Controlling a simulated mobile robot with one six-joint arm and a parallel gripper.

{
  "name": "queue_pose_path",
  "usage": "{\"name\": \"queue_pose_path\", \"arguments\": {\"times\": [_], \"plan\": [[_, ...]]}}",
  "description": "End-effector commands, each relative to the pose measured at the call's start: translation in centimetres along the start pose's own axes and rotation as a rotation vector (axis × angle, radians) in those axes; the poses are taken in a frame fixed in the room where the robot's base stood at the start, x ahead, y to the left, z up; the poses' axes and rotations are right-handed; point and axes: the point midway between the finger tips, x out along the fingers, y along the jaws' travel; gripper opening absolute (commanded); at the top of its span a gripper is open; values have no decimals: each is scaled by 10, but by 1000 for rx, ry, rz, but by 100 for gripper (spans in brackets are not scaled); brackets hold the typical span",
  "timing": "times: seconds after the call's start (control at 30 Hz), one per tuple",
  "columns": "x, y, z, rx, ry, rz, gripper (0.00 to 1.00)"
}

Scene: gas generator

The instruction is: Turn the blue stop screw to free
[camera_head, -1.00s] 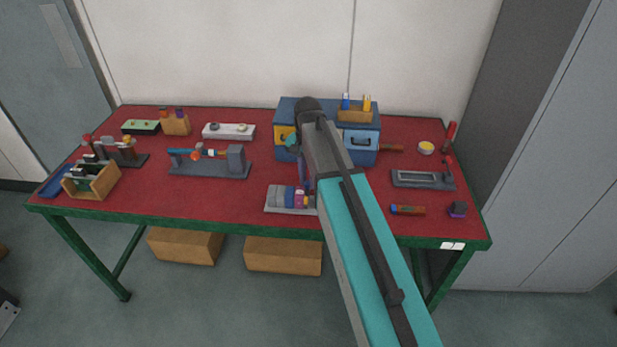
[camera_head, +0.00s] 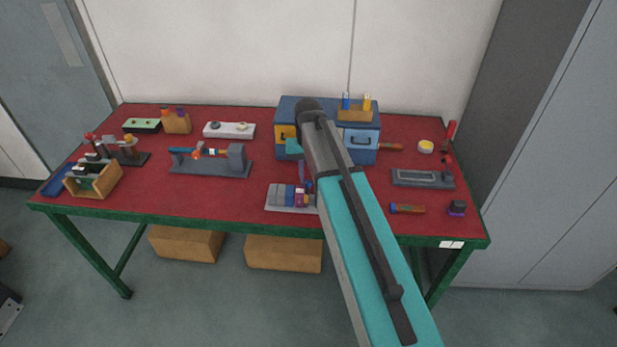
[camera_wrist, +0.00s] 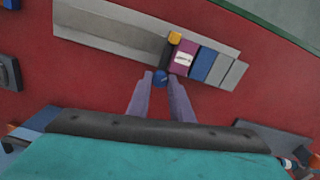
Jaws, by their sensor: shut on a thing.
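The blue stop screw (camera_wrist: 161,78) is a small round blue head at the near side of a dark collar, beside a purple block with a white label (camera_wrist: 184,57). My gripper (camera_wrist: 161,82) has its two grey-purple fingers on either side of the screw head, shut on it. The screw's shaft and its marking, if any, are hidden. In the head view the screw's device (camera_head: 284,197) sits at the table's front middle, its right part hidden by my arm. My gripper (camera_head: 304,182) points down at it there.
The device's long grey plate (camera_wrist: 110,30) runs left of the blocks. Behind stands a blue toolbox (camera_head: 290,106). A grey fixture (camera_head: 210,166) lies to the left, a grey tray (camera_head: 423,178) to the right. Red tabletop (camera_head: 180,200) is clear at the front left.

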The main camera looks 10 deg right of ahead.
Motion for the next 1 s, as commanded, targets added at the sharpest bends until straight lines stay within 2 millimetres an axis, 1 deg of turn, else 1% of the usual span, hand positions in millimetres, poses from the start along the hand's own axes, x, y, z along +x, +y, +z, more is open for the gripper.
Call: {"name": "queue_pose_path", "arguments": {"times": [0.33, 0.37, 0.4, 0.47, 0.83, 1.0], "plan": [[0, 0, -1, -3, 2, 0, 0], [0, 0, -1, -3, 2, 0, 21], [0, 0, -1, -3, 2, 0, 28], [0, 0, 0, -3, 2, 0, 38], [-1, 0, 0, -2, 1, 0, 39], [-9, 0, 0, -2, 1, 0, 39]]}}
